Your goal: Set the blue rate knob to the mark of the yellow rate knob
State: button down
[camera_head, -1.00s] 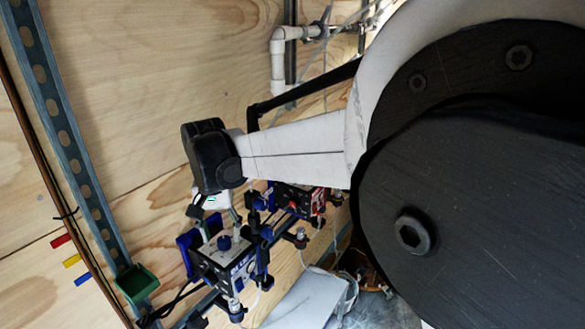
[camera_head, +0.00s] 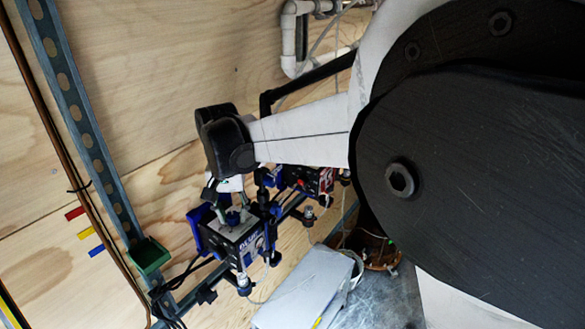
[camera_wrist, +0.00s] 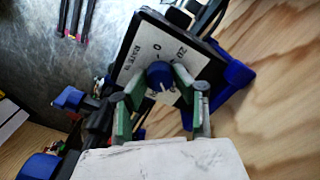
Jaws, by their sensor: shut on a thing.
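The blue rate knob (camera_wrist: 159,74) sits on the pale labelled face (camera_wrist: 150,48) of a dark pump box. A white line shows on the knob; the face reads "RATE", with "0" and "20". My gripper (camera_wrist: 157,82) has its green fingers on both sides of the knob, shut on it. In the head view the knob (camera_head: 233,217) is partly hidden by my fingers, on top of the box (camera_head: 243,242) lettered "BLUE". Another pump box (camera_head: 320,180) with red parts stands behind to the right. I cannot make out the yellow rate knob or its mark.
Blue clamps and black rods (camera_head: 270,235) hold the boxes close to the plywood wall (camera_head: 130,100). A white case (camera_head: 305,290) lies below. Cables hang near the boxes.

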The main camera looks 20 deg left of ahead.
aim_at(233, 215)
jog(key=shift+f+n+b, duration=0.15)
jog(key=shift+n+b, duration=0.45)
jog(key=shift+n, duration=0.1)
jog(key=shift+n+b, duration=0.35)
jog(key=shift+n, duration=0.35)
jog(key=c, duration=1.4)
grip_release()
notch_tip(233, 215, up, 12)
jog(key=shift+r, duration=0.2)
